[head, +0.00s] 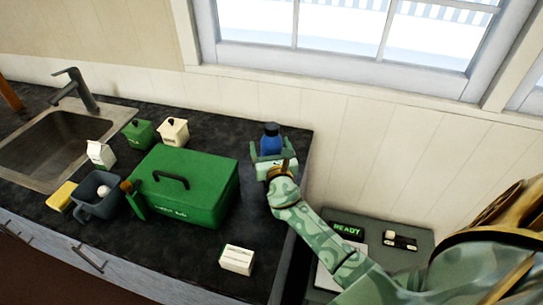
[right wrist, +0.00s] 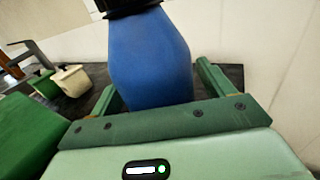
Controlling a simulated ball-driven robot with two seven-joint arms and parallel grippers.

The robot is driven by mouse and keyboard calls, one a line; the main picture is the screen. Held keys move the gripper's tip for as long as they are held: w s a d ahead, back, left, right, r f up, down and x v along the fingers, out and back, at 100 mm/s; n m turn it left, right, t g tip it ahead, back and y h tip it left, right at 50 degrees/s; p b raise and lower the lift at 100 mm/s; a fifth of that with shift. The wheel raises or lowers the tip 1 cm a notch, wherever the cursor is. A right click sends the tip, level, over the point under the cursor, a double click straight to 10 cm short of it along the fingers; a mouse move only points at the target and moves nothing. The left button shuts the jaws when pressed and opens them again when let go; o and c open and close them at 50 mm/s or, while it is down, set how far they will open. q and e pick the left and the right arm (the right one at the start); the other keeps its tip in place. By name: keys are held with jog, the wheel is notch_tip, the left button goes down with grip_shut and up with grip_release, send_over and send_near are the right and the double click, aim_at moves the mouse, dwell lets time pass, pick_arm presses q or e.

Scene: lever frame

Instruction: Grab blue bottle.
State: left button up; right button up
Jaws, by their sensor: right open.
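The blue bottle (head: 271,143) with a dark cap stands upright near the right end of the dark counter in the head view. It fills the middle of the right wrist view (right wrist: 150,62), where its cap is cut off at the top. My right gripper (head: 269,152) is at the bottle with its fingers open, one on each side of it. In the right wrist view the green fingers (right wrist: 158,95) stand to the left and right of the bottle, with a gap visible on the right side. My left gripper is not in view.
A large green box (head: 190,180) with a black handle stands left of the bottle. A small white box (head: 237,259) lies near the counter's front. A green canister (head: 139,134), a cream canister (head: 173,131), a grey container (head: 97,195) and a sink (head: 60,145) are further left.

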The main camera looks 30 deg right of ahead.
jog(key=c, duration=1.4)
jog(key=shift+o, duration=0.2)
jog(key=shift+r, duration=0.15)
